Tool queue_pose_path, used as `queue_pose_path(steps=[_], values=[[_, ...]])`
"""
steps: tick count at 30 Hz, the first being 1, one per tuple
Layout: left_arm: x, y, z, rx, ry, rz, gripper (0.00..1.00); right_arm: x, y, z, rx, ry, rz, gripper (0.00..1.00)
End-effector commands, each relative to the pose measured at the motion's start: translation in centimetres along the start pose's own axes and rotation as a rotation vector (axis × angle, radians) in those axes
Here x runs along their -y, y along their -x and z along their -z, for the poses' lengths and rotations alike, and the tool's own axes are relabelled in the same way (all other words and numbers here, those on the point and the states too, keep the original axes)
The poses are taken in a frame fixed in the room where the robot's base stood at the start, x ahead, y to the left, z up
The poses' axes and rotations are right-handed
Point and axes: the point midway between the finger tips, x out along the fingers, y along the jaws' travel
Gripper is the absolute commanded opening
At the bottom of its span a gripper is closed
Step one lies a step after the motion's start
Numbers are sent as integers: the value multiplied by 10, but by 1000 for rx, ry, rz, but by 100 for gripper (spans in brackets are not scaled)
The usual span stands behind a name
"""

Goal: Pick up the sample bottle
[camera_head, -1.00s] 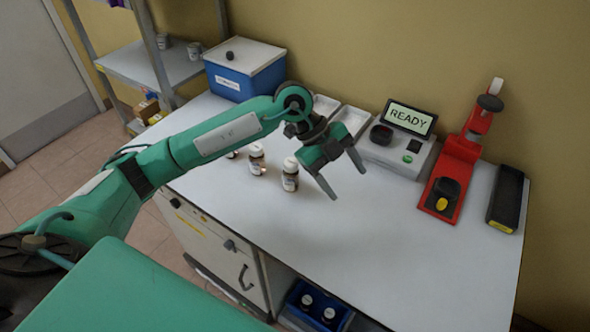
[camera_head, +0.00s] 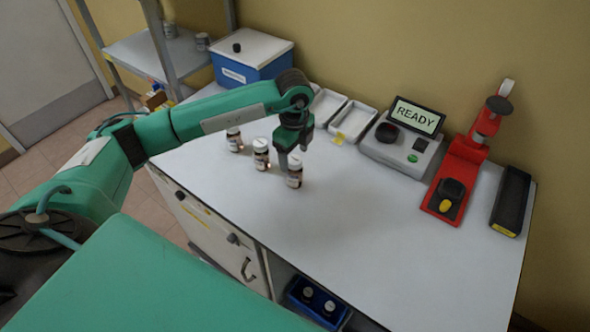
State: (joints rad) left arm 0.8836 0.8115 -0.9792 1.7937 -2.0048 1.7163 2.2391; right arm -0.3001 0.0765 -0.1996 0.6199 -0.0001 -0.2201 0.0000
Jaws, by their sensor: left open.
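Three brown sample bottles with white caps and white labels stand upright in a slanting row on the white worktop: a left one (camera_head: 234,140), a middle one (camera_head: 262,155) and a right one (camera_head: 294,175). My left gripper (camera_head: 293,160) points down, open, right at the right bottle. One finger shows just left of that bottle's cap and the other behind it. I cannot tell whether the fingers touch it or stand around it. My right gripper is not in view.
An analyser (camera_head: 400,145) with a READY screen (camera_head: 415,116), a red press (camera_head: 462,170) and a black case (camera_head: 511,200) stand along the wall. Two white trays (camera_head: 352,122) and a blue box (camera_head: 250,72) stand at the back. The front right worktop is clear.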

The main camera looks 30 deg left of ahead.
Motion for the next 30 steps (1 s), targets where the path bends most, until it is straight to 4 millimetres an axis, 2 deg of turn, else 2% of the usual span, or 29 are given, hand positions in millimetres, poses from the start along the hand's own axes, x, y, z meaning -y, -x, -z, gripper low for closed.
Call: queue_pose_path(steps=[5,9,14,22,30], values=[[0,-11,1,-1,-2,-4,69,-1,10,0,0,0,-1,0],[1,-31,2,-1,-1,-5,69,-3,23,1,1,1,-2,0],[1,-51,1,-1,-1,-3,69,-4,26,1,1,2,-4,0],[1,-56,2,-2,-2,0,69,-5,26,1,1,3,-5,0],[1,-55,2,-2,-2,0,18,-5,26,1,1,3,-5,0]])
